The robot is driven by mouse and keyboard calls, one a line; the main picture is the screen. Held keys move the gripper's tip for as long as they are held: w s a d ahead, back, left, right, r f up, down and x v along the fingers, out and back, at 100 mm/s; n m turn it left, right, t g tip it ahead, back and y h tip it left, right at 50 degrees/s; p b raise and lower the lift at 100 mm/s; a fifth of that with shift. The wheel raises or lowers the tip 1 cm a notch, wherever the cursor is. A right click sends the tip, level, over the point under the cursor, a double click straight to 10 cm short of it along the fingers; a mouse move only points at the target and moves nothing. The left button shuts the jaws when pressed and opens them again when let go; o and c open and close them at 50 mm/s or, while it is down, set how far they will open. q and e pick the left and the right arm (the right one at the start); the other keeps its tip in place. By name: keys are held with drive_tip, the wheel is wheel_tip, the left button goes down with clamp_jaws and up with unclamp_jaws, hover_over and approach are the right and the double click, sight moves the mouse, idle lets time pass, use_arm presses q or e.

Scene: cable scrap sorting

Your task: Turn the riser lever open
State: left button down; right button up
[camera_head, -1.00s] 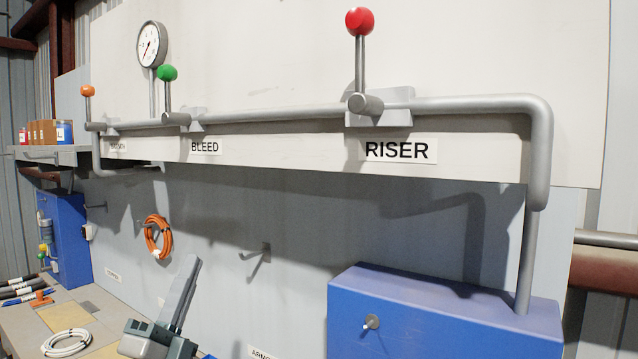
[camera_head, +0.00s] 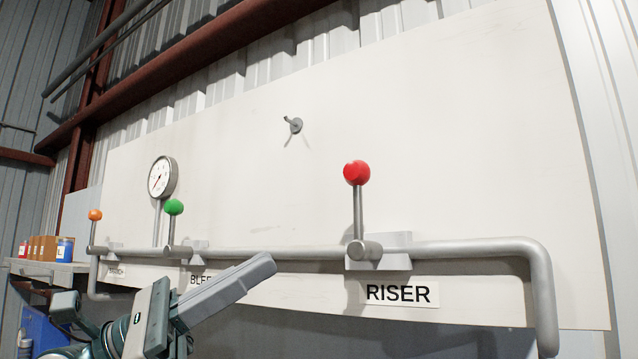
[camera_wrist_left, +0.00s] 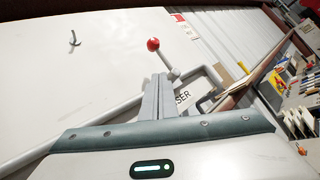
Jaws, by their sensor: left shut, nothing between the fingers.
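The riser lever (camera_head: 358,205) has a red ball knob and stands upright on its valve on the pipe, above the RISER label (camera_head: 398,293). My left gripper (camera_head: 262,268) is shut and empty. In the head view it points up and right, to the left of the riser valve and below the lever's knob. In the left wrist view the shut fingers (camera_wrist_left: 157,95) point toward the riser lever (camera_wrist_left: 161,58), which stands beyond their tips with a visible gap in the picture. The right gripper is not in view.
The green bleed lever (camera_head: 172,222) and an orange-knobbed lever (camera_head: 94,228) stand upright to the left, with a pressure gauge (camera_head: 162,177) between them. The grey pipe (camera_head: 470,248) runs along the white panel (camera_head: 440,120). A hook (camera_head: 293,125) sticks out above.

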use_arm(q)
drive_tip(key=s+a+r+m+t+y, duration=0.1)
drive_tip(key=a+r+m+t+y, duration=0.2)
drive_tip(key=r+t+y, duration=0.4)
drive_tip(key=shift+s+r+m+y, duration=0.15)
drive_tip(key=shift+r+m+y, duration=0.4)
drive_tip(key=shift+r, duration=0.9)
drive_tip(key=w+d+r+p, duration=0.1)
drive_tip(key=w+d+p, duration=0.1)
drive_tip(key=d+p, duration=0.5)
drive_tip(key=d, duration=0.4)
drive_tip(key=shift+w+r, duration=0.2)
drive_tip(key=shift+r, duration=0.1)
drive_tip(key=shift+w+d, duration=0.1)
